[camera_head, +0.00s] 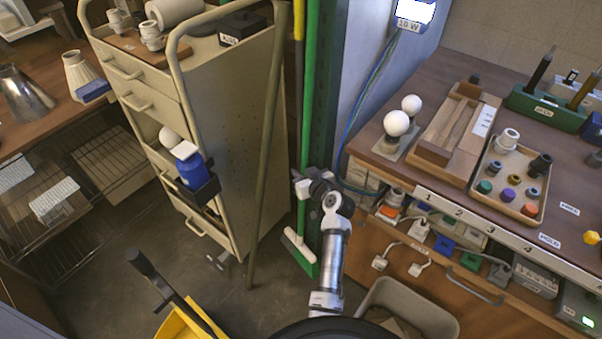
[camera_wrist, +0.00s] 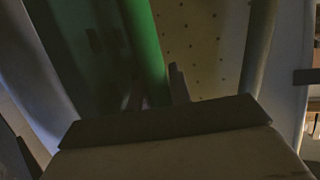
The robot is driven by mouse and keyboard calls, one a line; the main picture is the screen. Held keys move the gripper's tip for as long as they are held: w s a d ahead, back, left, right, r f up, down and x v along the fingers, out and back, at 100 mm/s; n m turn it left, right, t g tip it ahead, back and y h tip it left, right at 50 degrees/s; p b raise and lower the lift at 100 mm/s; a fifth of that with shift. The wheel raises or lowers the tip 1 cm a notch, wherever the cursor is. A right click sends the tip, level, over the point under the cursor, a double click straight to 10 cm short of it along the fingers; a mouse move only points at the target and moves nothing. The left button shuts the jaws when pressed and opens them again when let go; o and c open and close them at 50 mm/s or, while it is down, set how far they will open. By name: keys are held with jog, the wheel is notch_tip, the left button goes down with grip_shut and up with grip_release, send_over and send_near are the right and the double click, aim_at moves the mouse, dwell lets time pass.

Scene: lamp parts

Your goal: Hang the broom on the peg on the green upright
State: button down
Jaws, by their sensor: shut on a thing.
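The broom (camera_head: 306,105) has a long bright green handle and stands nearly upright. Its green and white head (camera_head: 300,252) is at the bottom, close to the floor; I cannot tell whether it touches. My gripper (camera_head: 302,186) is shut on the lower part of the handle. In the wrist view the handle (camera_wrist: 146,45) rises beside a finger of my gripper (camera_wrist: 178,85). The dark green upright (camera_head: 328,90) stands just right of the handle; it also shows in the wrist view (camera_wrist: 85,50). I cannot make out the peg; the handle's top is out of frame.
A beige drawer cart (camera_head: 235,110) stands left of the broom, with an olive pole (camera_head: 266,150) in front. A yellow pole (camera_head: 299,25) is behind. A workbench (camera_head: 400,150) with bulbs and trays is right. A yellow bucket (camera_head: 178,322) and grey bin (camera_head: 420,312) are near my base.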

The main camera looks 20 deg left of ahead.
jog(key=shift+r, duration=0.1)
dwell(0.3)
jog(key=c, duration=1.2)
grip_release()
jog(key=shift+r, duration=0.1)
